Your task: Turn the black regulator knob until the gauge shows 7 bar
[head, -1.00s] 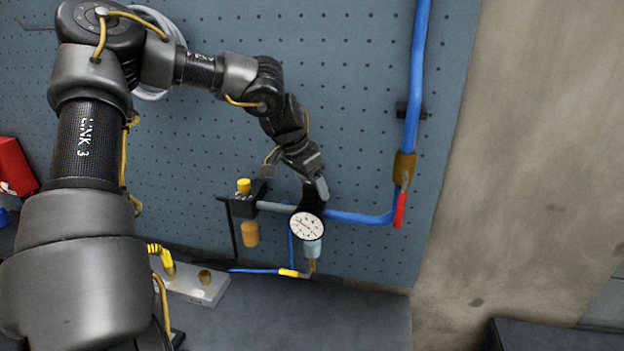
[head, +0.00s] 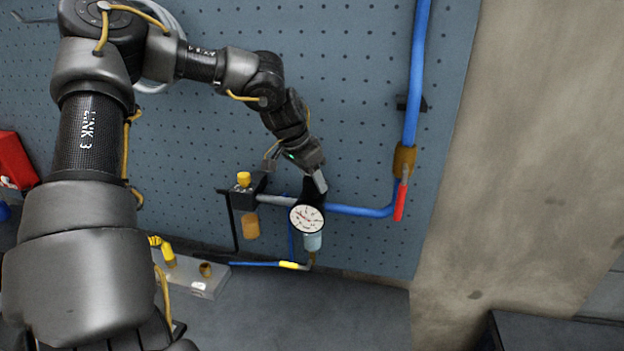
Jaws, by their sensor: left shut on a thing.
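The round white gauge (head: 307,219) faces me on the regulator, on the blue pipe line in front of the pegboard. Its thin needle is too small for me to read a value. The black regulator knob (head: 313,191) stands just above the gauge. My left gripper (head: 317,184) comes down from the upper left and is shut on the knob, whose top is partly hidden by the fingers. A pale bowl (head: 312,242) hangs below the gauge. My right gripper is not in view.
The blue pipe (head: 360,210) runs right to a brass valve with a red handle (head: 401,200), then upward. Left of the gauge are a yellow button (head: 244,179) and an amber cylinder (head: 250,226). A grey block (head: 205,283) lies on the bench (head: 310,315), which is clear at right.

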